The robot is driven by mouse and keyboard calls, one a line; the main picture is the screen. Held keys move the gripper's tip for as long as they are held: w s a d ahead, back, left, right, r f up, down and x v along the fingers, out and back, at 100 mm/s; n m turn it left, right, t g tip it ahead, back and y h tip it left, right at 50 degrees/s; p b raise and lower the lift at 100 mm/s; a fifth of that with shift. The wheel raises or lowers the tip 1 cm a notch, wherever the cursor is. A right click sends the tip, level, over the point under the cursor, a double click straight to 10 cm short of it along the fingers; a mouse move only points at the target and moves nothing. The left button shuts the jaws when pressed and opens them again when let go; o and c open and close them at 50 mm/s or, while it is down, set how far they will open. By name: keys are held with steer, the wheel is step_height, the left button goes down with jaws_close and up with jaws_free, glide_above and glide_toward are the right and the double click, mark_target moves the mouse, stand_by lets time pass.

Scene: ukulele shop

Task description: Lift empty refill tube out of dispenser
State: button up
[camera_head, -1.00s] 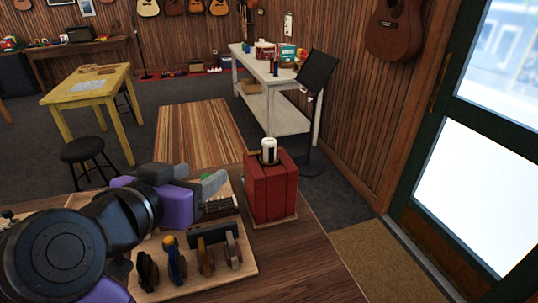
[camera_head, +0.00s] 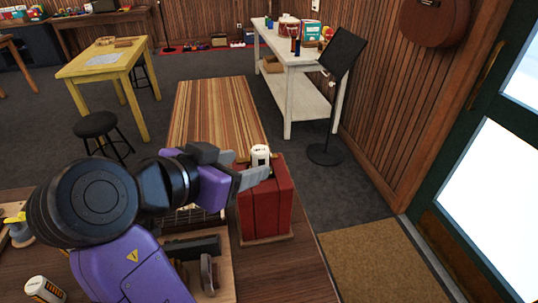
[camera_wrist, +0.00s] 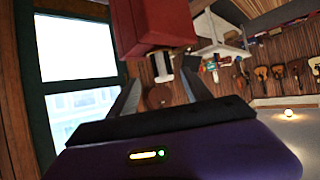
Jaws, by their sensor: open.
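The red dispenser (camera_head: 265,210) stands on the wooden counter. A white tube with a dark band (camera_head: 260,154) stands upright out of its top. My gripper (camera_head: 252,178) is open beside the top of the dispenser, its fingers reaching toward the tube from the left. In the wrist view, which is turned over, the dispenser (camera_wrist: 155,22) hangs at the top and the tube (camera_wrist: 162,66) shows between the two spread fingers. I cannot tell whether a finger touches it. A similar white tube with a label (camera_head: 44,290) stands on the counter at the lower left.
A wooden tray (camera_head: 222,282) with dark tools lies under my arm, partly hidden. A yellow object on a grey base (camera_head: 18,230) stands at the left. Behind the counter are a black music stand (camera_head: 335,75) and a white table (camera_head: 290,50).

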mark_target(255, 159)
steer(key=p+x, duration=0.1)
steer(key=x, duration=0.2)
steer(key=p+x, duration=0.1)
steer(key=x, duration=0.2)
steer(key=shift+w+a+r, duration=0.1)
steer(key=shift+w+r, duration=0.1)
steer(key=shift+w, duration=0.05)
steer(key=shift+w+d+f, duration=0.2)
steer(key=shift+w+f, duration=0.1)
steer(key=shift+w, duration=0.15)
jaws_close()
